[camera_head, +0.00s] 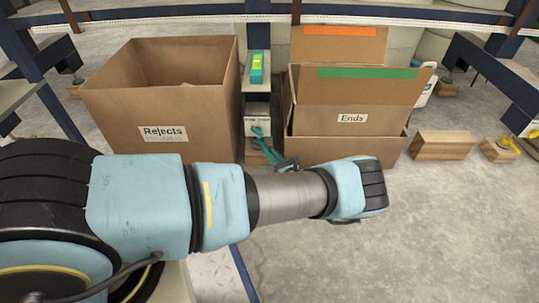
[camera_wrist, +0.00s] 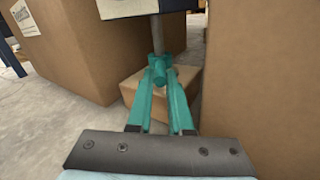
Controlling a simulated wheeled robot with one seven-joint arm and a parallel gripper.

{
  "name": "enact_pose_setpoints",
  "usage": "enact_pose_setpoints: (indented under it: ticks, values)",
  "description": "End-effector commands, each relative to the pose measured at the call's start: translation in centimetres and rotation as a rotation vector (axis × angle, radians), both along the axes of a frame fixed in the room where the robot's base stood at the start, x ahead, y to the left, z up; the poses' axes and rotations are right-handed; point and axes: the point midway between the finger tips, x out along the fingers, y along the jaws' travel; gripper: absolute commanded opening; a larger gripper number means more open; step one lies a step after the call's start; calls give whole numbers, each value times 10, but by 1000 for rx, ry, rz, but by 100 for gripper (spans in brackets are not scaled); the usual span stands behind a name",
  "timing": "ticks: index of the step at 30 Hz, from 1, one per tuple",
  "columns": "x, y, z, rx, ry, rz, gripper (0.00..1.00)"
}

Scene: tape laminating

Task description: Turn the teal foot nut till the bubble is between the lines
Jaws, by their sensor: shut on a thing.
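The teal foot nut (camera_wrist: 160,74) sits on a grey threaded-looking rod (camera_wrist: 158,36) under a white-labelled block, above a small wooden block. My gripper (camera_wrist: 161,82) has its two teal fingers closed on the nut from either side. In the head view my gripper (camera_head: 264,143) reaches in low between two cartons, and the nut there is hard to tell from the fingers. The spirit level (camera_head: 257,68), teal with a bright yellow-green vial, lies higher up on the narrow dark-edged stand. The bubble and its lines are too small to read.
The "Rejects" carton (camera_head: 165,105) stands close on the left and the "Ends" carton (camera_head: 345,148) close on the right, leaving a narrow gap. The wooden block (camera_wrist: 190,78) lies beneath the nut. Open grey floor (camera_head: 400,235) lies in front, with another wood block (camera_head: 443,145) farther right.

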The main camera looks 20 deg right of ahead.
Motion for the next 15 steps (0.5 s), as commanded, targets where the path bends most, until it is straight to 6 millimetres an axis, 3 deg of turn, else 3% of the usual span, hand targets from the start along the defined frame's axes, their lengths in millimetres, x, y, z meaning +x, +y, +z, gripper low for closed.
enact_pose_setpoints:
  ticks: [3, 4, 11, 15]
  values:
    - [0, 0, 0, 1, 1, -1, 0]
    - [0, 0, 0, 1, 1, -1, 20]
    - [0, 0, 0, 1, 1, -2, 45]
    - [0, 0, 0, 0, 1, -2, 48]
